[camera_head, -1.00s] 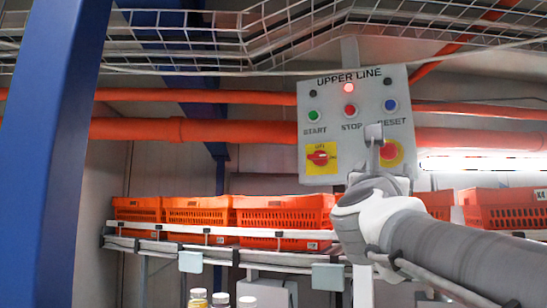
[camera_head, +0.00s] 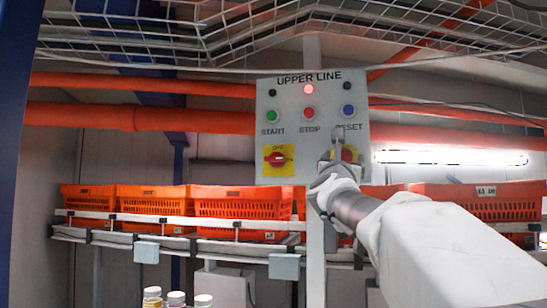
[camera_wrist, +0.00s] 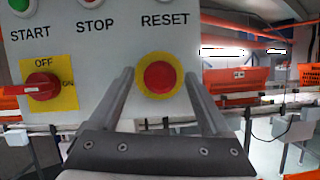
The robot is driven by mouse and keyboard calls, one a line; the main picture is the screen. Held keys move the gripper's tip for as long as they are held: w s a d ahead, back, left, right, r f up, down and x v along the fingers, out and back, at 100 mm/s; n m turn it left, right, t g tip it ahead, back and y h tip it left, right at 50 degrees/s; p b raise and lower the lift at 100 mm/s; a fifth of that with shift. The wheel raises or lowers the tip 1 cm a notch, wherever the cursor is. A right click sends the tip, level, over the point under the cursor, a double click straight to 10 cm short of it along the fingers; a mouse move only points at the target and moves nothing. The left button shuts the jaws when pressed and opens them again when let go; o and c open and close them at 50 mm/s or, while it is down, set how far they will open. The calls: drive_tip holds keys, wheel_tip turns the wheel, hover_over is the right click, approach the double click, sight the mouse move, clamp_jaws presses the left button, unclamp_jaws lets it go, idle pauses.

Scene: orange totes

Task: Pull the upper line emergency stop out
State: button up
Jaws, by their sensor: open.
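The upper line control panel (camera_head: 313,110) is a grey box with a lit red lamp above its buttons. In the head view the emergency stop (camera_head: 347,155) is partly hidden behind my gripper (camera_head: 337,140). In the wrist view my gripper (camera_wrist: 166,88) is open, with one finger to each side of the button. I cannot tell how far the fingertips are from the panel.
A red rotary switch (camera_wrist: 41,86) on a yellow plate sits left of the emergency stop. Green START (camera_head: 271,116), red STOP (camera_head: 309,113) and blue RESET (camera_head: 348,111) buttons are above. Orange totes (camera_head: 240,206) stand on a conveyor below the panel.

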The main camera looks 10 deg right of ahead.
clamp_jaws()
idle(0.4)
